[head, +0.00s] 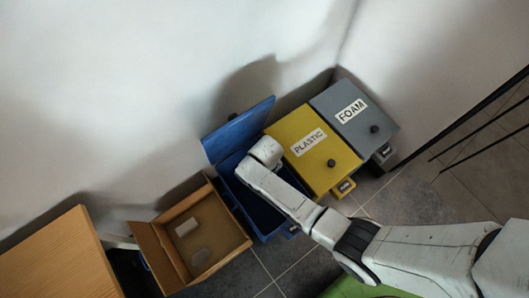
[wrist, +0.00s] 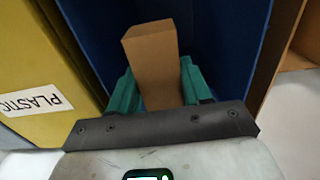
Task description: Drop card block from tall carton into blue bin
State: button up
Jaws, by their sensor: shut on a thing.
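The card block (wrist: 152,62) is a plain brown cardboard piece, held between the green fingers of my gripper (wrist: 158,85) in the wrist view. My gripper is shut on it. The blue bin (head: 238,136) stands with its lid raised in the head view, and my arm reaches over its opening. In the wrist view the blue bin's walls (wrist: 225,40) surround the block, which points down into the bin. In the head view my arm hides the block and the gripper's fingers. An open brown carton (head: 222,243) stands left of the blue bin; I cannot tell whether it is the tall carton.
A closed yellow bin marked PLASTIC (head: 318,168) stands right of the blue bin, and a closed grey bin marked FOAM (head: 357,118) is beyond it. Pale pieces (head: 187,227) lie in the open carton. A wooden table (head: 60,262) is at the lower left.

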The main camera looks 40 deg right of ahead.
notch_tip(320, 180, down, 2)
jog(key=shift+f+b, duration=0.1)
jog(key=shift+b, duration=0.55)
jog(key=o, duration=1.1)
jog(key=shift+r, duration=0.2)
notch_tip(320, 180, up, 11)
jog(key=p, duration=0.3)
jog(key=shift+f, duration=0.2)
